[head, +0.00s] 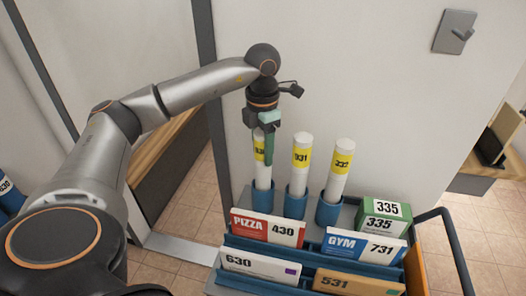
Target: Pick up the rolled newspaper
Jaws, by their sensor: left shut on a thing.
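Three rolled newspapers stand upright in blue holders at the back of a cart. Each is white with a yellow number band. My left gripper (264,137) points down over the left rolled newspaper (263,173) and is shut on its upper part, hiding its top and some of its band. The middle rolled newspaper (300,164) reads 931. The right rolled newspaper (339,168) has a band that reads like 332. The left newspaper's lower end is still in its blue holder (262,199). My right gripper is not in view.
The cart (236,243) holds a red PIZZA 430 mailer (267,228), a blue GYM 731 mailer (362,246), mail marked 630 (260,266) and 531 (356,284), and a green 335 box (384,215). A white wall (390,90) stands behind. A cart handle (456,250) rises at right.

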